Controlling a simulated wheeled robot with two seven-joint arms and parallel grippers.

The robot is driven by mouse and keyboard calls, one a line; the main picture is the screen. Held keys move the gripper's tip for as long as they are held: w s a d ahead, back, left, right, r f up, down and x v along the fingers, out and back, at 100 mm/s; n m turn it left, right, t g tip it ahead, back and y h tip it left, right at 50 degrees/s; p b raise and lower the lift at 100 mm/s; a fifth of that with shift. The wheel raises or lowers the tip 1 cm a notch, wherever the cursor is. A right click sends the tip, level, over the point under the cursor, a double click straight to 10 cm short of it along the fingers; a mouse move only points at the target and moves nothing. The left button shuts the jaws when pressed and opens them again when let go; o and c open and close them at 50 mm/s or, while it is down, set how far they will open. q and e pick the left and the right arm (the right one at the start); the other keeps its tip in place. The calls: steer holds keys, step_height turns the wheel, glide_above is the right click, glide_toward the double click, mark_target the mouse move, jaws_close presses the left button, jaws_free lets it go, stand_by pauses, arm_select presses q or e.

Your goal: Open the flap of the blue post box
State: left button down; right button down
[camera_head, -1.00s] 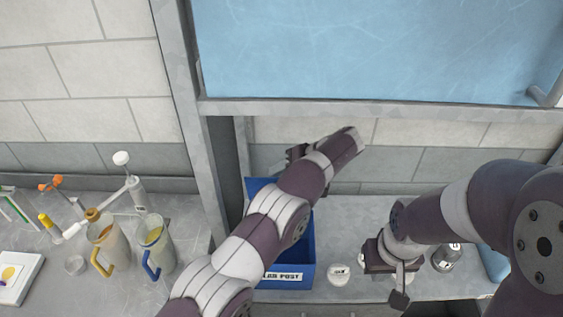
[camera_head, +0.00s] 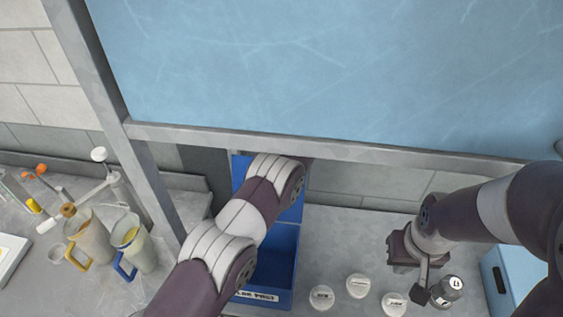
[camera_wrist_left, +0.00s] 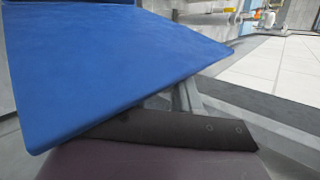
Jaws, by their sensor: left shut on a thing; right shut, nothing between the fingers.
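The blue post box (camera_head: 278,262) stands on the bench behind my left forearm, with a white label (camera_head: 256,296) on its front. Its front part looks open from above. Its blue flap (camera_head: 293,211) stands raised at the back, partly hidden by my arm. In the left wrist view the flap (camera_wrist_left: 110,65) is a broad blue panel lying against the dark finger of my left gripper (camera_wrist_left: 165,128), which is shut on it. That gripper is hidden in the head view. My right gripper (camera_head: 421,294) is shut and empty, to the right of the box near a small bottle.
Several round white-topped jars, one of them here (camera_head: 321,298), and a dark bottle (camera_head: 447,291) stand right of the box. A light-blue container (camera_head: 502,275) is farther right. A grey frame bar (camera_head: 330,150) crosses above. Jugs (camera_head: 134,244) stand at left.

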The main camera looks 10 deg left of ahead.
arm_select(q)
steer(key=shift+s+f, duration=0.1)
steer(key=shift+f, duration=0.1)
steer(key=c, duration=0.9)
jaws_free()
steer(key=shift+a, duration=0.1)
steer(key=shift+r, duration=0.15)
